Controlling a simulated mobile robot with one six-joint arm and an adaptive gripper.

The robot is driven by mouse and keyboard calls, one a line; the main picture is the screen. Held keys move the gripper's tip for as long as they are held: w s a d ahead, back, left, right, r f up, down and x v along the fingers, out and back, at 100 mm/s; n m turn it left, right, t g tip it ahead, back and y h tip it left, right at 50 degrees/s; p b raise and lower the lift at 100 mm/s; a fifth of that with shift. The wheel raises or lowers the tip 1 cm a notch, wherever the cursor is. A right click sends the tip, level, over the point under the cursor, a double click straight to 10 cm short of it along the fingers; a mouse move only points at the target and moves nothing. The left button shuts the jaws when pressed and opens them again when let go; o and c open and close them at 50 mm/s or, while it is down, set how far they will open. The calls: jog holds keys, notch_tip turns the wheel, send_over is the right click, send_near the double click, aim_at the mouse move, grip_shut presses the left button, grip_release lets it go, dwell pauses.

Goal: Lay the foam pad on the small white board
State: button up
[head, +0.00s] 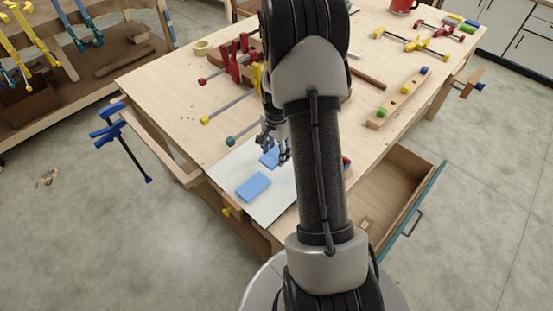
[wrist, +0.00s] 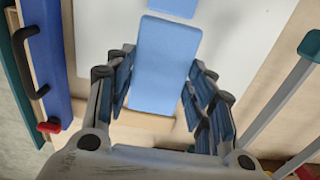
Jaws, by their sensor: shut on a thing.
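The small white board (head: 225,172) lies flat at the near left corner of the workbench; it also shows in the wrist view (wrist: 245,30). My gripper (head: 273,148) is over the board's far part, pointing down. It is shut on a light-blue foam pad (head: 269,158), which shows between the fingers in the wrist view (wrist: 165,65). Whether this pad touches the board or hangs just above it I cannot tell. A second blue pad (head: 252,187) lies flat on the board nearer the front, apart from the held one; its edge shows in the wrist view (wrist: 172,6).
A wooden strip with coloured blocks (head: 400,97) lies to the right. An open drawer (head: 395,190) juts from the bench. My arm hides the bench's middle.

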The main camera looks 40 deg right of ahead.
aim_at(277, 155)
notch_tip(277, 155, down, 4)
jog(key=shift+r+b, duration=0.1)
jog(key=shift+b, duration=0.2)
jog(key=shift+f+b, duration=0.5)
jog(key=shift+f, duration=0.15)
jog(key=o, duration=0.7)
jog(key=shift+r, duration=0.15)
